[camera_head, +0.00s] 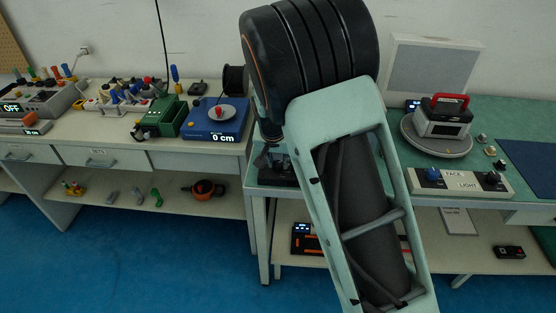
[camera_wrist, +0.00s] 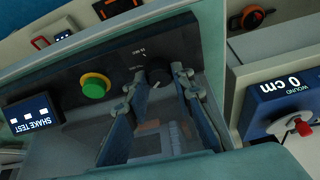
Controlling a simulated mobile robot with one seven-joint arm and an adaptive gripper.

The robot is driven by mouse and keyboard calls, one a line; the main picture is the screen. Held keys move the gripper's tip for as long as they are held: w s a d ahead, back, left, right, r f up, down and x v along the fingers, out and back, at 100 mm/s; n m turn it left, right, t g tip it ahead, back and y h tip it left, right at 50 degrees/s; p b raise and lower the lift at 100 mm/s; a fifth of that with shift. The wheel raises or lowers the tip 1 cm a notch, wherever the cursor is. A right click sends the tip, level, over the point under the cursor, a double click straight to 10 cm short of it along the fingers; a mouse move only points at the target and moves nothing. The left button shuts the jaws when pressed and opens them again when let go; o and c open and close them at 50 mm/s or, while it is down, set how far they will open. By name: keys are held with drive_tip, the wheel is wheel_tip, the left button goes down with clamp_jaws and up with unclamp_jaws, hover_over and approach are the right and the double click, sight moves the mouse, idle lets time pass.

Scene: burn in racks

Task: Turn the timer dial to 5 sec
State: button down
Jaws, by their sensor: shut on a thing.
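The timer dial (camera_wrist: 158,67) is a small black knob on the dark panel of the shake test unit (camera_wrist: 62,84), beside small white scale marks too small to read. My gripper (camera_wrist: 157,76) has one finger on each side of the dial in the wrist view and is shut on it. I cannot tell which value the dial points to. A green button with a yellow ring (camera_wrist: 95,86) is left of the dial, and a lit SHAKE TEST display (camera_wrist: 30,116) is further left. In the head view my arm hides most of the unit and the gripper.
A blue winding device (camera_wrist: 285,98) reading 0 cm stands at the right in the wrist view, on the neighbouring bench. In the head view a round turntable (camera_head: 437,140) with a red-handled device (camera_head: 443,117) and a TACE/LIGHT switch box (camera_head: 460,182) are right of my arm.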

idle(0.5)
drive_tip(key=c, duration=1.7)
unclamp_jaws()
drive_tip(key=shift+o, duration=0.2)
drive_tip(key=v, duration=1.2)
